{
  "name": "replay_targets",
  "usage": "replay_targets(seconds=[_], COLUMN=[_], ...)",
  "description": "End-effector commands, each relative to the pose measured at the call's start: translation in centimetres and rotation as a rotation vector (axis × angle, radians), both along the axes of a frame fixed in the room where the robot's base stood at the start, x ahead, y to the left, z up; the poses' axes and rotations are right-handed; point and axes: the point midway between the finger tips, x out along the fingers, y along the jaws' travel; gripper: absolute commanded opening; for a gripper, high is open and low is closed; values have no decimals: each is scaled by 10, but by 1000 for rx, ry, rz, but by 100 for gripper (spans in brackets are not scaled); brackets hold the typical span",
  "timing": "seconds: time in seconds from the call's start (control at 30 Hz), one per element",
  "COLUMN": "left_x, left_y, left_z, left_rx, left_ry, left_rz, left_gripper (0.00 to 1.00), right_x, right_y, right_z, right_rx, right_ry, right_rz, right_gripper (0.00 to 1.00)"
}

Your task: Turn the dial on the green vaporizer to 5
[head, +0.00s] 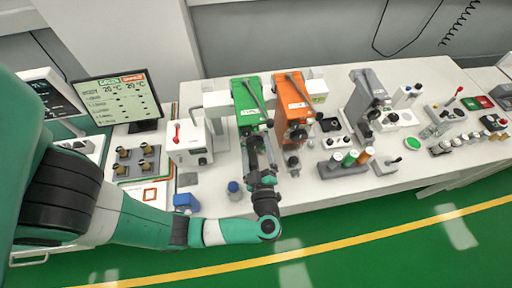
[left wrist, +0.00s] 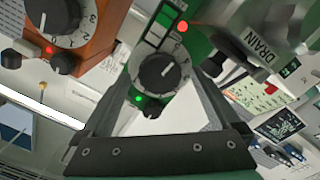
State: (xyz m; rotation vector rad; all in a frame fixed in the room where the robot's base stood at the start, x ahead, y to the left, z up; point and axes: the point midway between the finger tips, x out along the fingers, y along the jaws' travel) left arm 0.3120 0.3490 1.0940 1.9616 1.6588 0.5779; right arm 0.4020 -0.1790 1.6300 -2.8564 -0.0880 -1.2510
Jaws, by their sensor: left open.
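The green vaporizer (head: 246,94) stands on the white bench, left of the orange vaporizer (head: 291,103). In the left wrist view, its dial is a dark round knob (left wrist: 157,73) with a pale pointer and a white numbered ring. The ring's numbers are too small to read surely. A small green light glows below the dial, and a red light above it to the right. My left gripper (head: 254,148) is at the front of the green vaporizer. Its open fingers lie to either side of the dial in the wrist view; contact cannot be told. My right gripper is out of view.
The orange vaporizer's dial (left wrist: 65,18) is close on the left in the wrist view. A grey vaporizer (head: 368,100) stands farther right. A white box with a red lever (head: 190,146) is to the left. A blue-capped bottle (head: 234,188) stands near my left arm.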

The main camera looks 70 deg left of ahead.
Motion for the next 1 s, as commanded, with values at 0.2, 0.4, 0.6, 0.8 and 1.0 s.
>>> replay_targets(seconds=[0.2, 0.4, 0.6, 0.8, 1.0], left_x=[0, 0, 0, 0, 0], left_y=[1, 1, 1, 1, 1], left_z=[0, 0, 0, 0, 0], left_rx=[0, 0, 1, -2, -17], left_ry=[0, 0, 0, -22, -131], left_rz=[0, 0, 1, 0, -4], left_gripper=[97, 66, 30, 11, 11], right_x=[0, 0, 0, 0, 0], right_y=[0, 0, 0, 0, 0], right_z=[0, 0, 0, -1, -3], right_rx=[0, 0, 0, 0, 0], right_ry=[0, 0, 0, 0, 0], right_rz=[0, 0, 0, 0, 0], right_gripper=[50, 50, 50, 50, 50])
